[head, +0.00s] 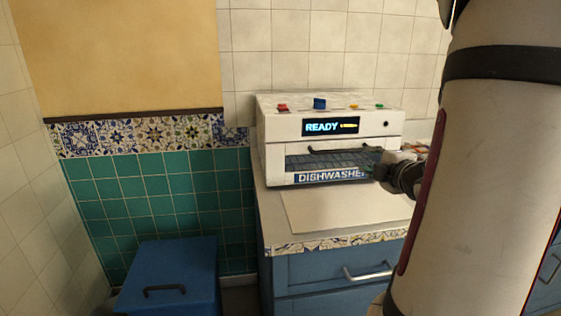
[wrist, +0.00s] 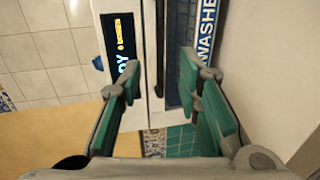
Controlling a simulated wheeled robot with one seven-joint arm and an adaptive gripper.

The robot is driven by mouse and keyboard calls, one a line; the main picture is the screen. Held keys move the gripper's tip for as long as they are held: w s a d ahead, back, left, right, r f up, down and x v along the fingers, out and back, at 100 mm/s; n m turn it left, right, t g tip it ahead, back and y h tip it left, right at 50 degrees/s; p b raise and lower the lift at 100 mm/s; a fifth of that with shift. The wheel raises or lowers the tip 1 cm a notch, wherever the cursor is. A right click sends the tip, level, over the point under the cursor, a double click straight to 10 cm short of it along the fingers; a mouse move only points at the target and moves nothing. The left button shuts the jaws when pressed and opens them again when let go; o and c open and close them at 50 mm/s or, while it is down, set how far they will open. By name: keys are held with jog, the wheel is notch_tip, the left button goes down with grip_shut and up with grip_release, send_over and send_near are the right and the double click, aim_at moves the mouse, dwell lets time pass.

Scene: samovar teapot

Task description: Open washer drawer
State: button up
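The washer (head: 277,133) is a white countertop dishwasher with a lit READY display and a DISHWASHER label. Its front drawer (head: 300,163) has a dark see-through panel and a dark bar handle (head: 330,150); the drawer looks shut. My gripper (head: 374,172) is at the right of the drawer front, partly hidden by my arm. In the wrist view my gripper (wrist: 160,72) is open, with green-padded fingers. The dark handle (wrist: 160,50) shows between the fingertips, with the display (wrist: 122,45) on one side and the label (wrist: 205,40) on the other. I cannot tell whether the fingers touch it.
The washer stands on a pale countertop (head: 270,228) with a flat white sheet (head: 345,212) before it. Blue cabinet drawers (head: 310,270) are below. A blue lidded box (head: 170,275) stands on the left. My arm hides the right side.

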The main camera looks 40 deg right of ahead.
aim_at(350, 151)
jog(key=b+x, duration=0.1)
jog(key=x, duration=1.2)
jog(key=shift+w, duration=0.3)
jog(key=shift+c, duration=0.3)
grip_shut()
